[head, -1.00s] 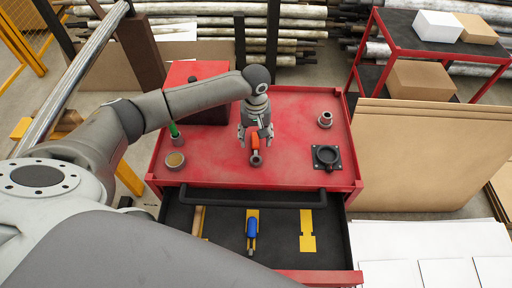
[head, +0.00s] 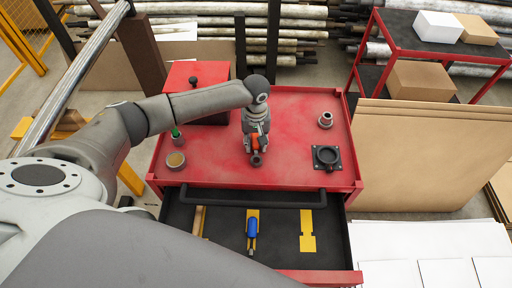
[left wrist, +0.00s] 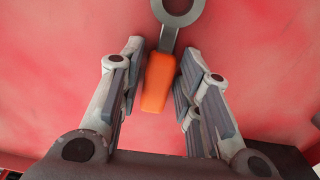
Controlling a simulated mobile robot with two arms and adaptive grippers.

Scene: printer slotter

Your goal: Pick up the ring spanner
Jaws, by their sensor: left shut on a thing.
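The ring spanner (head: 256,160) has a grey ring end and an orange handle, and it is on or just over the red cart top. In the left wrist view the ring spanner's orange handle (left wrist: 159,82) lies between the fingers, with the ring end beyond the tips. My left gripper (head: 256,146) is shut on the handle from above; in the left wrist view the left gripper (left wrist: 160,62) has one finger on each side of it. I cannot tell whether the spanner is clear of the surface. My right gripper is not in view.
The red cart top (head: 215,155) carries a round cup (head: 175,160), a green-topped item (head: 176,132), a metal ring part (head: 325,120) and a black flanged part (head: 327,158). The open drawer (head: 280,235) in front holds a blue-handled tool (head: 252,228) and yellow slots.

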